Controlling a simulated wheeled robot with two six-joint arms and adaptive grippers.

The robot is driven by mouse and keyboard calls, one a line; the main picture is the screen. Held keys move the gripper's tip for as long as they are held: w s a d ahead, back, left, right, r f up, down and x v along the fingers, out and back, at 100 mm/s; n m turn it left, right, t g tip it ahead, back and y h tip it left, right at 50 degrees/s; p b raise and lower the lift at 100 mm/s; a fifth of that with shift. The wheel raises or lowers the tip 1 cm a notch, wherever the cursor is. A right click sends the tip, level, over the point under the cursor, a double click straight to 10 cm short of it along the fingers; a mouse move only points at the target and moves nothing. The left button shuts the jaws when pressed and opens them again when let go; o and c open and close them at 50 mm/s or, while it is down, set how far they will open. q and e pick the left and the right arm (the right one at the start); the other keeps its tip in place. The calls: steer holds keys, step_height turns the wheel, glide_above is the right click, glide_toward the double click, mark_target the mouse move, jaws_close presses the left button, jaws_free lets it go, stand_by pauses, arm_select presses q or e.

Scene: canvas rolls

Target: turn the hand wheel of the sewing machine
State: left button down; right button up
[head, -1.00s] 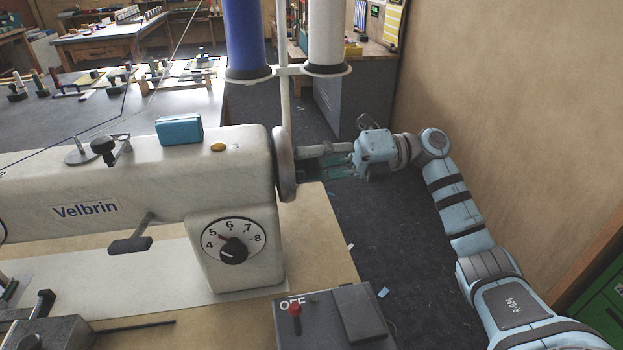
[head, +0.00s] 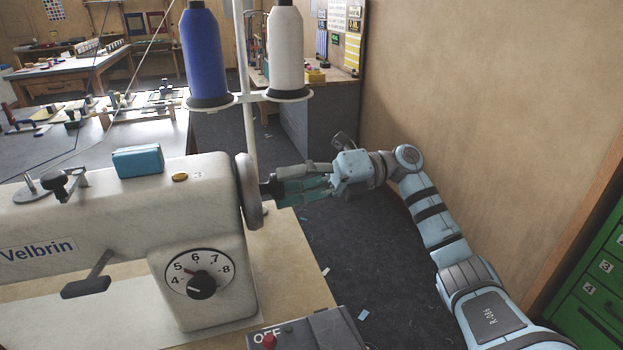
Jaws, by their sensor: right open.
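The cream sewing machine (head: 120,220), marked Velbrin, stands at the left on its table. Its grey hand wheel (head: 247,190) is at the machine's right end, seen nearly edge-on. My right gripper (head: 275,188) is open, just right of the wheel, with its fingers pointing left at the wheel's outer face. I cannot tell whether the fingertips touch the wheel. My left gripper is out of view.
A numbered dial (head: 200,274) faces me on the machine. A grey OFF switch box (head: 325,330) with a red knob sits at the bottom. Blue (head: 203,55) and white (head: 285,50) thread cones stand behind the wheel. A wall (head: 480,110) and green drawers (head: 597,275) are at right.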

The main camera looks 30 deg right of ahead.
steer(key=v, duration=1)
steer(key=shift+a, duration=0.1)
